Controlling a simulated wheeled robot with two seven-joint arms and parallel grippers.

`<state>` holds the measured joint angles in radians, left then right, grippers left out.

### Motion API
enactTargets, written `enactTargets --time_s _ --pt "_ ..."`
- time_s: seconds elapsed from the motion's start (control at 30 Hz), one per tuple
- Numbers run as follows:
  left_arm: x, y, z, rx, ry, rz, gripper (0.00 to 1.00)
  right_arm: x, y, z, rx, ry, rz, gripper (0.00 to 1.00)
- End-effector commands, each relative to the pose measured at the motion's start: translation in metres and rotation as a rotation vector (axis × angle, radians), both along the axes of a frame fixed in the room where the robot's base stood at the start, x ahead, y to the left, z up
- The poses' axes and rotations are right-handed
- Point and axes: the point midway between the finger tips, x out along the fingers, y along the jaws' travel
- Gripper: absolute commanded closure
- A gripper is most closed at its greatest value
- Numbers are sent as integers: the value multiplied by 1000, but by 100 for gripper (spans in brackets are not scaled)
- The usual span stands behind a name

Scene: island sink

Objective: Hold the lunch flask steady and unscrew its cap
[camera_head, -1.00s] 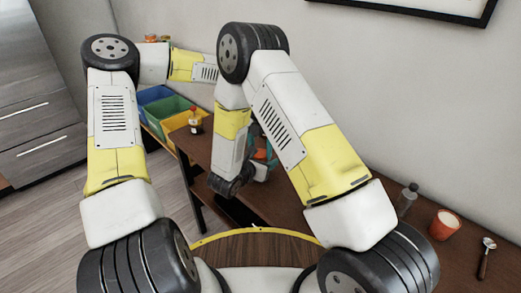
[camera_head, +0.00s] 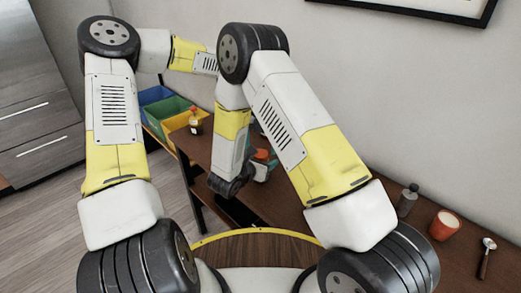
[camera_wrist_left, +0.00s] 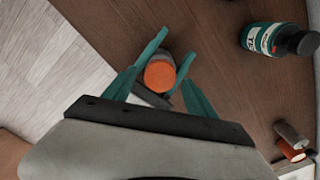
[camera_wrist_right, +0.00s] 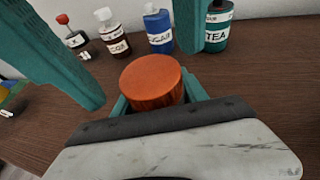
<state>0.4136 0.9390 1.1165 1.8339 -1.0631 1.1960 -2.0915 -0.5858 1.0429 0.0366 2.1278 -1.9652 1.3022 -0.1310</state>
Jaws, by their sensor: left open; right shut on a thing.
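The flask body is mostly hidden. My right gripper (camera_wrist_right: 157,100) is shut on the flask below the cap, one teal finger on each side. My left gripper (camera_wrist_left: 160,78) is open above the cap, with its fingers apart on either side of it. They do not appear to grip the cap. In the head view my arms hide most of the flask; a little orange (camera_head: 262,154) shows beside my right forearm.
A grey bottle (camera_head: 407,200), an orange cup (camera_head: 445,224) and a scoop (camera_head: 486,258) are at the right. Colored bins (camera_head: 165,108) stand left.

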Motion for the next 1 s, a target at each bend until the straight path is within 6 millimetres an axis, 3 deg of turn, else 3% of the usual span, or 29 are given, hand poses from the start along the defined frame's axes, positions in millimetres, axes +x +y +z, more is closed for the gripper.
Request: enactTargets --time_s 0.2,0.47,0.5,0.6,0.63,1.0 --pt "0 0 28 1 -3 -1 34 0 0 0 0 0 -1 100" --pt "0 0 32 -1 -1 -2 34 0 0 0 0 0 0 100" --pt "0 0 32 -1 -1 -2 34 0 0 0 0 0 0 47" --pt "0 0 31 0 -1 -2 34 0 0 0 0 0 0 28" --pt "0 0 31 0 -1 -2 34 0 0 0 0 0 0 24" --pt "0 0 31 0 -1 -2 34 -4 3 2 0 0 1 24"
